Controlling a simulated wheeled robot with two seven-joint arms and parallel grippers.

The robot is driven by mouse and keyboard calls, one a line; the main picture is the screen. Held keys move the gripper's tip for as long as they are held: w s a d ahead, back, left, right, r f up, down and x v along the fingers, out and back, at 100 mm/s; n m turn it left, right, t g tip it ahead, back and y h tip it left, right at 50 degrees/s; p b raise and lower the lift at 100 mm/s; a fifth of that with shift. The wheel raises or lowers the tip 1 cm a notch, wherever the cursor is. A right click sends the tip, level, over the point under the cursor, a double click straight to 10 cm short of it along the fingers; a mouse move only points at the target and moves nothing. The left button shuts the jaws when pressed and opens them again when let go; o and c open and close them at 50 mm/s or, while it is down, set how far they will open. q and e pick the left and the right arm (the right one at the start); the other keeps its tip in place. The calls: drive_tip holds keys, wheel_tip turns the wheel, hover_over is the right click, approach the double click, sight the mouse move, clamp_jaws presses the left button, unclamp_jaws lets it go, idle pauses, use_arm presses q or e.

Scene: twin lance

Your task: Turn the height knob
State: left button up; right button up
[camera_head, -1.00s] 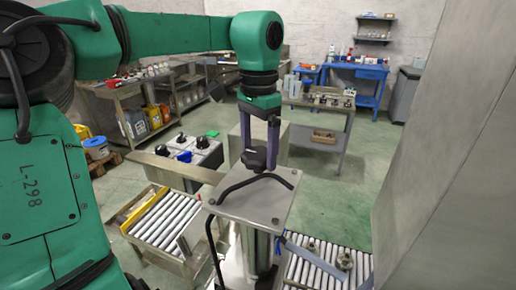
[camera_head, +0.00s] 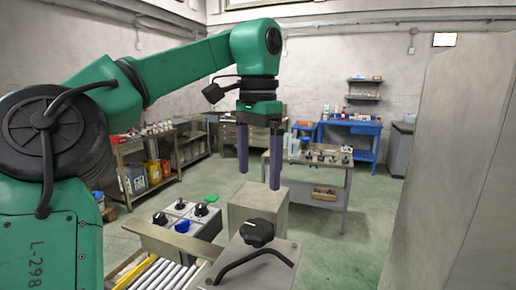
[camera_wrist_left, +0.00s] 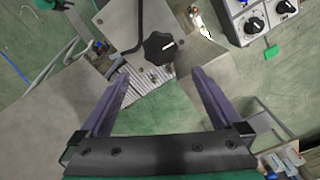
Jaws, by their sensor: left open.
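The black height knob (camera_head: 257,232), with a white mark on its top, sits on a grey metal plate (camera_head: 287,250) beside a curved black bar handle. In the left wrist view the knob (camera_wrist_left: 159,46) lies ahead, between the lines of the fingers and beyond their tips. My left gripper (camera_head: 258,180) points down above the knob, open and empty, with a clear gap between fingertips and knob. Its two purple fingers (camera_wrist_left: 161,76) are spread wide in the left wrist view. My right gripper is in neither view.
The black bar handle (camera_head: 250,262) rises from the plate close to the knob. A grey box with black and blue knobs (camera_head: 187,216) stands to the left, near rollers (camera_head: 165,274). A tall grey panel (camera_head: 450,170) fills the right side.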

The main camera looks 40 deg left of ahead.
use_arm(q)
wheel_tip(320, 180, up, 2)
drive_tip(key=shift+r, duration=0.15)
